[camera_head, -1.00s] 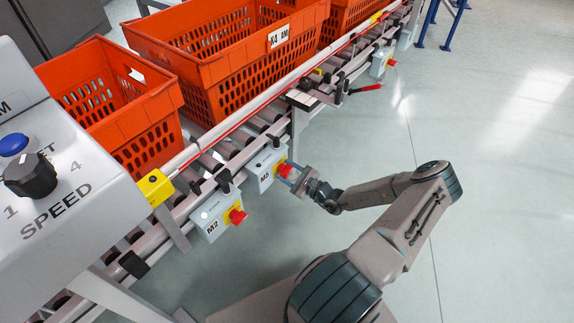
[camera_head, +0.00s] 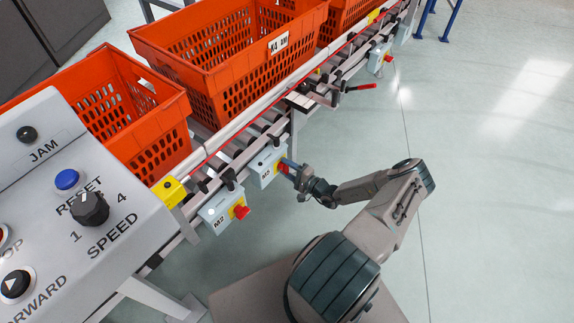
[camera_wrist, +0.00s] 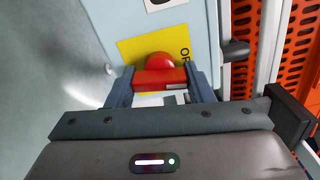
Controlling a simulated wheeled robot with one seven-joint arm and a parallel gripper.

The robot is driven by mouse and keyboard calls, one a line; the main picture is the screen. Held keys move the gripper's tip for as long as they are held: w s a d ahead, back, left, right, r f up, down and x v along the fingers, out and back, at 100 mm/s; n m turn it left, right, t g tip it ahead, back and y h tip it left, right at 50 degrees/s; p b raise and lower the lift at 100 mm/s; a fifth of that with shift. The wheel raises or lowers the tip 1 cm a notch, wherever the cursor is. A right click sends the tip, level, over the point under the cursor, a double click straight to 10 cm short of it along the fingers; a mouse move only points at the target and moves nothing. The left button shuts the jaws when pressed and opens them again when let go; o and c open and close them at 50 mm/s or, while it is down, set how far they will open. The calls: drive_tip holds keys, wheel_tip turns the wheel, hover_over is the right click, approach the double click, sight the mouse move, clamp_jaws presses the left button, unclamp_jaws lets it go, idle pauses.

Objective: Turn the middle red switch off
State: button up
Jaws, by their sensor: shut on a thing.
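The middle red switch (camera_head: 283,167) sits on the front of a grey box (camera_head: 264,168) marked M3 on the conveyor's side. In the wrist view the red switch handle (camera_wrist: 160,80) lies crosswise between my two fingers, in front of a yellow plate (camera_wrist: 140,48) with partly hidden lettering. My gripper (camera_head: 289,168) is at the M3 box and shut on the red switch; it also shows in the wrist view (camera_wrist: 161,88). The fingers hide part of the switch in the head view. A second red switch (camera_head: 241,211) is on the M2 box (camera_head: 221,211), nearer to me.
Orange totes (camera_head: 225,50) stand on the roller conveyor behind the boxes. A further box with a red switch (camera_head: 388,58) and a red-handled lever (camera_head: 362,87) stick out farther along. A control panel (camera_head: 90,200) stands at left. The floor at right is clear.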

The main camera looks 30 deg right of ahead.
drive_tip(key=shift+n+p, duration=0.55)
drive_tip(key=shift+n, duration=0.45)
drive_tip(key=o, duration=1)
drive_tip(key=shift+c, duration=0.2)
drive_tip(key=shift+s, duration=0.1)
drive_tip(key=p+v, duration=0.1)
drive_tip(key=v, duration=1.2)
drive_tip(key=shift+s+d, duration=0.2)
drive_tip(key=shift+s, duration=0.1)
